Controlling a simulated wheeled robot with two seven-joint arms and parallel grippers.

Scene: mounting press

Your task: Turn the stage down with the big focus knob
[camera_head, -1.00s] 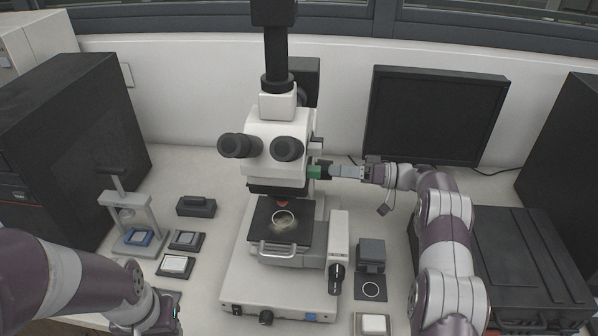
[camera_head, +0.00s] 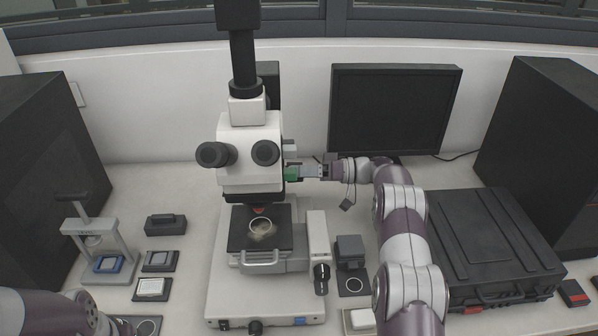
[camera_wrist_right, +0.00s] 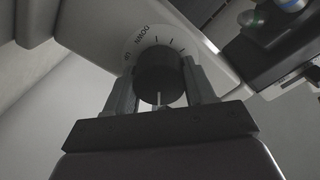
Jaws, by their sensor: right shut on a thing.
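The microscope (camera_head: 250,160) stands in the middle of the bench. Its black stage (camera_head: 244,242) carries a round pale sample (camera_head: 263,228) under the objective. My right gripper (camera_head: 291,173) reaches in from the right to the side of the microscope's upper body. In the right wrist view, its two fingers stand on either side of a dark round knob (camera_wrist_right: 159,72) and are shut on it.
A black-ended control (camera_head: 321,275) stands right of the stage. A small press (camera_head: 96,238) and several sample holders are at left. A black case (camera_head: 485,240) lies right of my right arm. A monitor (camera_head: 395,108) stands behind.

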